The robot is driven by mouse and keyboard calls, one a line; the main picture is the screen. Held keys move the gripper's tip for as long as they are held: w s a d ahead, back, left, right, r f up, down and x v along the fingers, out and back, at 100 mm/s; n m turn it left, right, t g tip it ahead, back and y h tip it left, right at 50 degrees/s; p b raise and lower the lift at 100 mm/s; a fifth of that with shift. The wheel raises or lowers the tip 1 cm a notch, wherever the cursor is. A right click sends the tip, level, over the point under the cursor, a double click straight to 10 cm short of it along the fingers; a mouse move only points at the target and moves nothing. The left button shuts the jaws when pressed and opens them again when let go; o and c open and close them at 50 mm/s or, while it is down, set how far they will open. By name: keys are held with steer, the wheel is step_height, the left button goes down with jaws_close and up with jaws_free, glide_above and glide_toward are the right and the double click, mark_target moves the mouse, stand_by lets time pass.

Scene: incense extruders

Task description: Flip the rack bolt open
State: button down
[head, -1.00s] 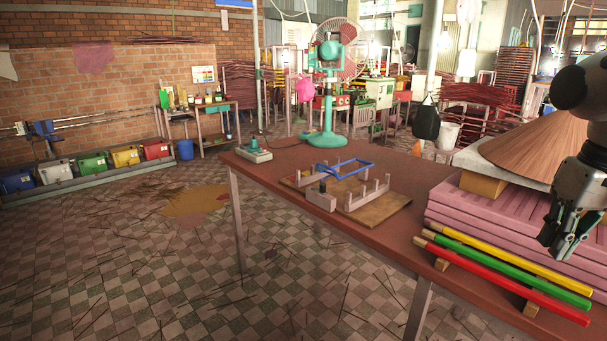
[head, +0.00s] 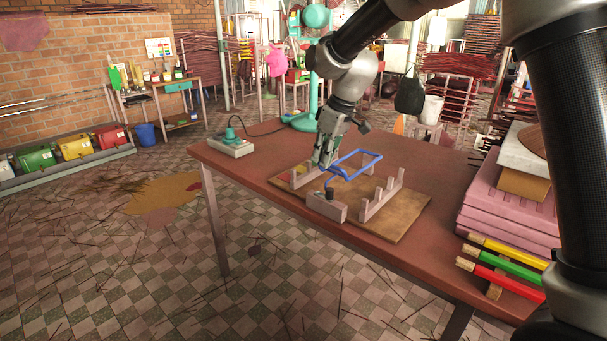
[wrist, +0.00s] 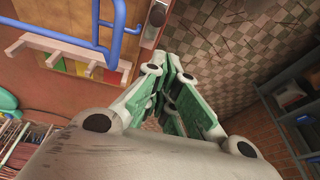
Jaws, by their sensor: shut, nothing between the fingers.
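The rack stands on a brown board (head: 405,215) on the table, with pale notched posts (head: 382,194) and a grey block (head: 327,207) with a black knob (head: 329,191) at its near end. A bent blue bar (head: 358,163) lies across the rack's top; I cannot tell whether it or the knob is the bolt. The blue bar also shows at the top left of the wrist view (wrist: 119,22). My gripper (head: 322,162) points down at the rack's left side, close to the blue bar's left end. Its fingers (wrist: 173,72) are shut and empty; contact with the bar is unclear.
A grey switch box (head: 231,147) with a cable sits at the table's (head: 240,165) far left corner. A green fan stand (head: 306,121) is behind the rack. Yellow, green and red (head: 500,282) sticks and a pink stack (head: 510,200) occupy the right. Table between is clear.

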steer(key=shift+w+a+r+n, duration=0.5)
steer(key=shift+w+a+n, duration=0.2)
steer(key=shift+w+a, duration=0.15)
steer(key=shift+d, duration=0.1)
steer(key=x, duration=0.3)
steer(key=d+x, duration=0.1)
steer(key=x, duration=0.2)
steer(key=d+x, duration=0.1)
steer(key=x, duration=0.2)
steer(key=shift+s+f, duration=0.3)
steer(key=shift+f, duration=0.05)
steer(key=shift+s+d+f, duration=0.1)
steer(key=shift+s+d, duration=0.25)
steer(key=shift+d, duration=0.25)
